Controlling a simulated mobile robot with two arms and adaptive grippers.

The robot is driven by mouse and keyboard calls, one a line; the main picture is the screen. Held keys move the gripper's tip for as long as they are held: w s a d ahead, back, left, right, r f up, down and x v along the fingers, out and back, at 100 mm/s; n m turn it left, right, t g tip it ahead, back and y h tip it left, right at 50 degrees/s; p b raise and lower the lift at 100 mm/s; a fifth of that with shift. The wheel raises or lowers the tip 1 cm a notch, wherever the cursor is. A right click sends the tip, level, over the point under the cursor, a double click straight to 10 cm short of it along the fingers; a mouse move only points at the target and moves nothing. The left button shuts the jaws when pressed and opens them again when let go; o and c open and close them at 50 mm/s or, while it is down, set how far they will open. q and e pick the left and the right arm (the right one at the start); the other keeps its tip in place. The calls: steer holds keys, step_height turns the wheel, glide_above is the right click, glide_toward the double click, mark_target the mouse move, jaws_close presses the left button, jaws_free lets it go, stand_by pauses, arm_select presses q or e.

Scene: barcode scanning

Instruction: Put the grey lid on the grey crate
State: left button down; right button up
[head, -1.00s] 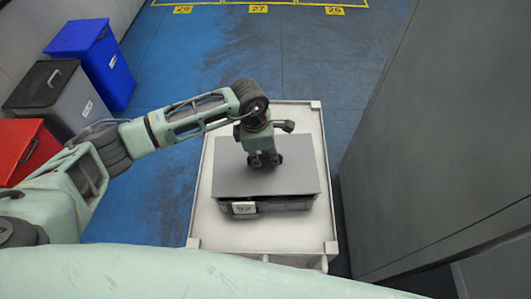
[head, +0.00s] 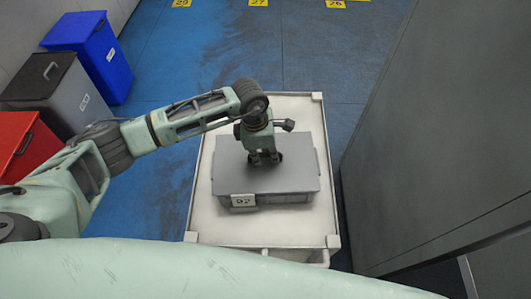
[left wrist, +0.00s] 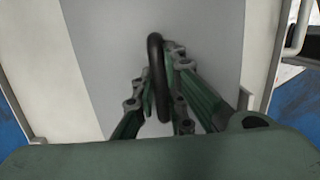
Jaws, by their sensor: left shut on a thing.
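The grey lid (head: 298,176) lies flat over the grey crate (head: 285,199), edges roughly lined up with no clear gap at the front. The crate carries a white label (head: 243,200) on its front and stands on a white cart. My left gripper (head: 265,158) is above the lid's middle. In the left wrist view the left gripper (left wrist: 165,75) is shut on the lid's black handle (left wrist: 156,60), with the grey lid (left wrist: 215,50) beneath. The lid's far edge is partly hidden by my arm. My right gripper is out of view.
The white cart (head: 300,226) has free surface around the crate. A large grey cabinet (head: 450,130) stands close on the right. Blue (head: 110,62), grey (head: 75,105) and red (head: 35,155) bins stand along the left wall.

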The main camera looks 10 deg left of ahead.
arm_select(q)
steer(key=c, duration=1.7)
jaws_free()
steer(key=shift+r+p, duration=2.75)
steer(key=shift+r, duration=1.8)
steer(key=shift+s+f, duration=0.1)
